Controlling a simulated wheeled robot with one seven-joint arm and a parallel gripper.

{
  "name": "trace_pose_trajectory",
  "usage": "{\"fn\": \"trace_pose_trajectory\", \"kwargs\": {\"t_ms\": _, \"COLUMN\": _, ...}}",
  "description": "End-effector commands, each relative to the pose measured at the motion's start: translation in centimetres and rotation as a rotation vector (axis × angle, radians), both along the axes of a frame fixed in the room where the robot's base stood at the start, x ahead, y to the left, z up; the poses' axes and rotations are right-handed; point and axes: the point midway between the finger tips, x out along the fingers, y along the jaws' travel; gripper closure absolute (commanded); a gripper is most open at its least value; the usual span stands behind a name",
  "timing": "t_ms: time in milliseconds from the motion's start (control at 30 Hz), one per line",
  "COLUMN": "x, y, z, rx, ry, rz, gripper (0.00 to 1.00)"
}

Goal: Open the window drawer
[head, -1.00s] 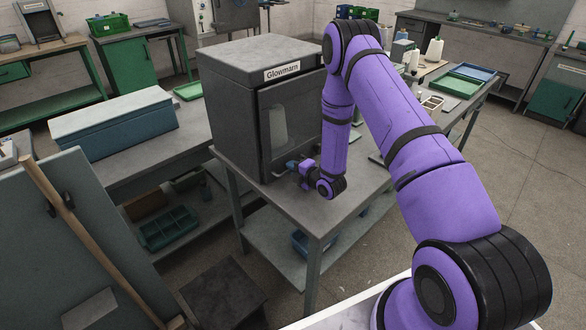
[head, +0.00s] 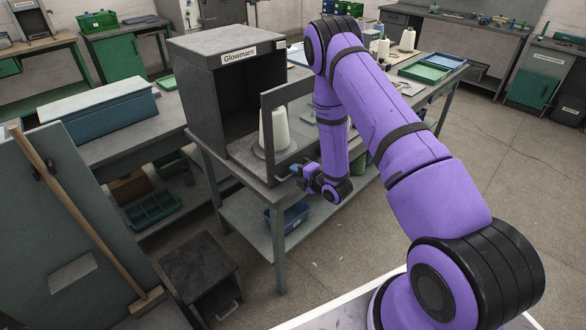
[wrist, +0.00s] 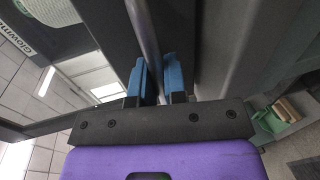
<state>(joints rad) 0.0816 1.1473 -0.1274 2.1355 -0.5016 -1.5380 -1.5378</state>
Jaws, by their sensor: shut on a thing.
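The window drawer (head: 267,140) is pulled out from the dark cabinet labelled Glowmarn (head: 198,80), with a wide gap between its framed front and the cabinet body. A pale cone (head: 273,131) stands upright on a round base behind the drawer front. My gripper (head: 297,170) is low at the drawer front. In the wrist view, the blue fingers of my gripper (wrist: 157,82) are shut on either side of a grey bar, the drawer handle (wrist: 144,30). The far end of the handle is out of view.
The cabinet stands on a grey table (head: 222,168) with a blue bin (head: 288,217) on its lower shelf. A dark stool (head: 200,268) stands on the floor in front. A panel with a wooden pole (head: 80,215) leans at left.

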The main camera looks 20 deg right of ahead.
Motion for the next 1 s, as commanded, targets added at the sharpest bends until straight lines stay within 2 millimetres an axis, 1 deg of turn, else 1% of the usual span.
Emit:
{"fn": "trace_pose_trajectory", "kwargs": {"t_ms": 33, "x": -0.3, "y": -0.4, "z": 0.3, "rx": -0.001, "ry": -0.008, "rz": -0.005, "gripper": 1.0}}
{"fn": "trace_pose_trajectory", "kwargs": {"t_ms": 133, "x": -1.0, "y": -0.7, "z": 0.3, "rx": -0.001, "ry": -0.008, "rz": -0.006, "gripper": 1.0}}
{"fn": "trace_pose_trajectory", "kwargs": {"t_ms": 300, "x": -1.8, "y": -1.1, "z": 0.3, "rx": -0.002, "ry": -0.009, "rz": -0.007, "gripper": 1.0}}
{"fn": "trace_pose_trajectory", "kwargs": {"t_ms": 733, "x": -1.9, "y": -1.2, "z": 0.3, "rx": -0.002, "ry": -0.011, "rz": -0.008, "gripper": 1.0}}
{"fn": "trace_pose_trajectory", "kwargs": {"t_ms": 767, "x": -1.9, "y": -1.2, "z": 0.3, "rx": -0.002, "ry": -0.011, "rz": -0.008, "gripper": 0.81}}
{"fn": "trace_pose_trajectory", "kwargs": {"t_ms": 800, "x": -1.9, "y": -1.2, "z": 0.3, "rx": -0.002, "ry": -0.011, "rz": -0.007, "gripper": 0.71}}
{"fn": "trace_pose_trajectory", "kwargs": {"t_ms": 833, "x": -1.9, "y": -1.1, "z": 0.3, "rx": -0.001, "ry": -0.01, "rz": -0.007, "gripper": 0.65}}
{"fn": "trace_pose_trajectory", "kwargs": {"t_ms": 867, "x": -2.0, "y": -1.1, "z": 0.3, "rx": -0.002, "ry": -0.009, "rz": -0.007, "gripper": 0.63}}
{"fn": "trace_pose_trajectory", "kwargs": {"t_ms": 1000, "x": -2.0, "y": -1.0, "z": 0.2, "rx": -0.001, "ry": -0.007, "rz": -0.005, "gripper": 0.63}}
